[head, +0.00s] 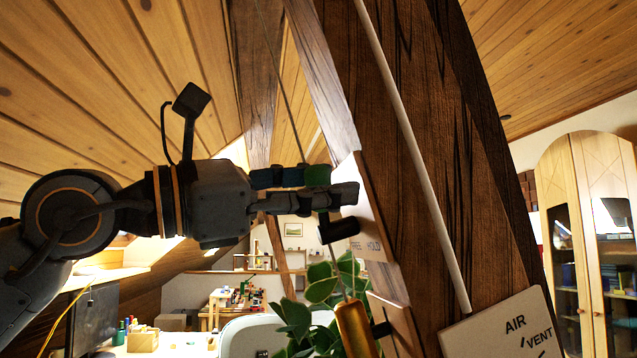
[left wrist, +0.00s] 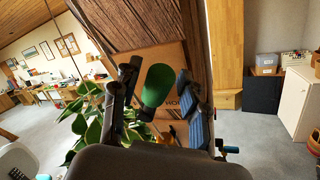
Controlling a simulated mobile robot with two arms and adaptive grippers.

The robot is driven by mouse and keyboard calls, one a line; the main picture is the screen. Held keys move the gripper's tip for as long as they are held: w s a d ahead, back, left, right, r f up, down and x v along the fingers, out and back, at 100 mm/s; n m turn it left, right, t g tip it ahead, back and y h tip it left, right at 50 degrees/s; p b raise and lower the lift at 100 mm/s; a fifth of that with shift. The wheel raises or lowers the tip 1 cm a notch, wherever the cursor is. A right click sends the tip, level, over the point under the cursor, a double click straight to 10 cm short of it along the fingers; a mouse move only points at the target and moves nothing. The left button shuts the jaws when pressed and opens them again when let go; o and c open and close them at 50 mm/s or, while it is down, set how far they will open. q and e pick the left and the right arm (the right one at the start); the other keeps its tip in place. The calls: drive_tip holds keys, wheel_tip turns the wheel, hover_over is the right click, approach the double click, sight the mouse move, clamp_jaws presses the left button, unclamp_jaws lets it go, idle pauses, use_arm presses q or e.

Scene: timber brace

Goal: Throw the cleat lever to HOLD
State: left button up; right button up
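A cleat plate (head: 371,222) lettered FREE on the left and HOLD on the right is fixed to the dark timber. A black cleat part (head: 338,228) stands out near the FREE lettering. The lever's green grip (head: 316,175) shows at my left gripper (head: 335,187), and larger in the left wrist view (left wrist: 158,84). There the fingers of my left gripper (left wrist: 160,105) stand on both sides of the green grip, with slight gaps visible, so it looks open around it. The lever's lower end is partly hidden. My right gripper is in neither view.
A pale cord or rod (head: 415,150) runs down the timber. A gold cylinder (head: 356,329) hangs below the plate, near a leafy plant (head: 322,285). An AIR VENT sign (head: 505,325) is at lower right. A wooden cabinet (head: 590,230) stands behind.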

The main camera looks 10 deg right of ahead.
use_arm(q)
drive_tip(key=shift+a, duration=0.15)
drive_tip(key=v, duration=1.1)
drive_tip(key=shift+a+f, duration=0.15)
drive_tip(key=shift+a, duration=0.25)
drive_tip(key=shift+s, duration=0.1)
